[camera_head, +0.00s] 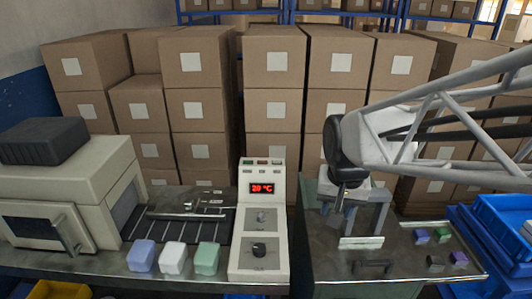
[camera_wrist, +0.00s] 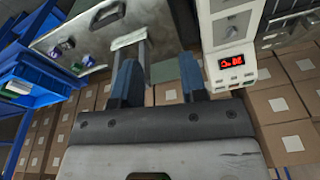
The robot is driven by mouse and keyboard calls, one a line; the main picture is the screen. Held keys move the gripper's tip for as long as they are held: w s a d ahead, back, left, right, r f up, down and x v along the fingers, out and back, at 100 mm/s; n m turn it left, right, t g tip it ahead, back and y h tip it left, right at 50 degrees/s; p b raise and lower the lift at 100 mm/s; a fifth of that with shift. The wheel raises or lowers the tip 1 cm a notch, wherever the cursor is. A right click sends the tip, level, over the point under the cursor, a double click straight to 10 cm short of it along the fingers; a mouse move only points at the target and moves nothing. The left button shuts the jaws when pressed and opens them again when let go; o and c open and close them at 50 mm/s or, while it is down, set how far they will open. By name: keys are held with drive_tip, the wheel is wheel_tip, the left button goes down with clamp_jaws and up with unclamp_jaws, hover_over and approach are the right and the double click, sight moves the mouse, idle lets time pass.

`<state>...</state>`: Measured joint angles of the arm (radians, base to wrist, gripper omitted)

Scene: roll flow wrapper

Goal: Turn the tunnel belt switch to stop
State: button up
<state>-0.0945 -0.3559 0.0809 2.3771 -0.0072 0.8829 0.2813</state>
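A cream control panel (camera_head: 275,195) stands at the middle of the workbench with a red display reading about 20 °C. Below the display are a small grey knob (camera_head: 262,217) and a larger black knob (camera_head: 259,250). Their labels are too small to read, so I cannot tell which is the tunnel belt switch, nor their settings. The panel also shows at upper right in the wrist view (camera_wrist: 240,80); its knobs are not clear there. My gripper (camera_head: 342,215) is right of the panel, pointing down, apart from both knobs. In the wrist view its blue fingers (camera_wrist: 157,72) are spread, with nothing held.
Left of the panel is a conveyor (camera_head: 180,232) from a cream tunnel machine (camera_head: 70,190). Purple, white and green blocks (camera_head: 172,258) stand in front. A metal stand (camera_head: 378,213) is close by my gripper; small blocks (camera_head: 440,235) and blue bins (camera_head: 505,225) are right. Stacked cartons fill the back.

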drive_tip(key=w+a+f+m, duration=0.1)
drive_tip(key=w+a+f, duration=0.15)
drive_tip(key=w, duration=0.25)
drive_tip(key=w+a+f+g, duration=0.1)
drive_tip(key=w+a+f, duration=0.1)
drive_tip(key=w+a, duration=0.15)
drive_tip(key=w+a+f+m, duration=0.1)
drive_tip(key=w+a+f, duration=0.1)
drive_tip(key=w, duration=0.3)
drive_tip(key=m, duration=0.2)
hover_over(261, 215)
drive_tip(key=shift+g, duration=0.4)
wheel_tip(261, 215, down, 10)
drive_tip(key=shift+s+d+r, duration=0.1)
drive_tip(key=shift+s+d, duration=0.05)
drive_tip(key=shift+w+a+f, duration=0.25)
drive_tip(key=shift+f, duration=0.05)
drive_tip(key=shift+f, duration=3.9)
clamp_jaws()
